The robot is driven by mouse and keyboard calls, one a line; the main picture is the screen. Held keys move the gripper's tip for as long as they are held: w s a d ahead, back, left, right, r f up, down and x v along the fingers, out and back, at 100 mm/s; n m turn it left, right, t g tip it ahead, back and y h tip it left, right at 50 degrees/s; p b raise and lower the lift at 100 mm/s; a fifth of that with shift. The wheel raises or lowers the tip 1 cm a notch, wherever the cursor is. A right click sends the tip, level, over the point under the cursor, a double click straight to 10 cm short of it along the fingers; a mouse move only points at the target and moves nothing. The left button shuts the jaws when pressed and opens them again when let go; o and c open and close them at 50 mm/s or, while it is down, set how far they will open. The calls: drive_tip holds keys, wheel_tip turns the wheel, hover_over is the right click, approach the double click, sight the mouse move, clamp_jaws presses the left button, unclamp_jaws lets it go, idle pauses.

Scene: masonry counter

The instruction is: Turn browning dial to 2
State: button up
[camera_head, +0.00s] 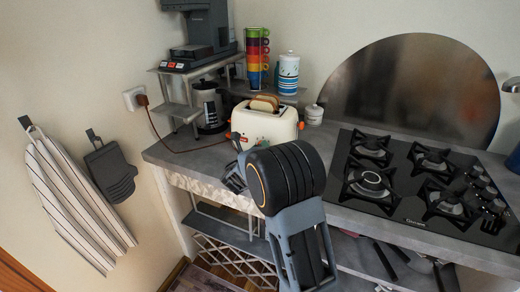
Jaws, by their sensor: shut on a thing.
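A cream toaster (277,127) stands on the grey counter, with slices of bread (265,103) showing in its top slots and orange levers at its ends. My gripper (240,148) is at the toaster's front face, toward its left side. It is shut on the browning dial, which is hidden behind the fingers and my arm. The dial's marks and its present setting cannot be read. My dark wrist covers the counter edge just in front of the toaster.
A black gas hob (408,222) lies to the right, with a small white jar (314,114) between it and the toaster. The brown cord (160,132) runs left to a wall socket.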

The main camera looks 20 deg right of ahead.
drive_tip(key=o, duration=0.9)
drive_tip(key=shift+o, duration=0.2)
drive_tip(key=v, duration=1.3)
drive_tip(key=shift+s+a, duration=0.25)
drive_tip(key=shift+s, duration=0.05)
drive_tip(key=shift+d, duration=0.1)
drive_tip(key=s+d+r+m+g+y+p, duration=0.1)
drive_tip(key=s+d+m+g+y+p, duration=0.15)
drive_tip(key=s+m+g, duration=0.45)
drive_tip(key=s+d+r+m+g+y+p, duration=0.1)
drive_tip(key=s+d+m+g+y, duration=0.15)
drive_tip(key=s+m, duration=0.75)
drive_tip(key=s+a+r+m+y+p, duration=0.1)
drive_tip(key=a+m+y, duration=0.3)
drive_tip(key=m, duration=0.4)
drive_tip(key=s+a+r+m+t+y+p, duration=0.1)
drive_tip(key=s+a+r+m+y+p, duration=0.1)
drive_tip(key=m, duration=0.7)
drive_tip(key=a+y, duration=0.1)
drive_tip(key=y, duration=0.1)
drive_tip(key=shift+s+a+y, duration=0.3)
drive_tip(key=shift+s+a, duration=0.05)
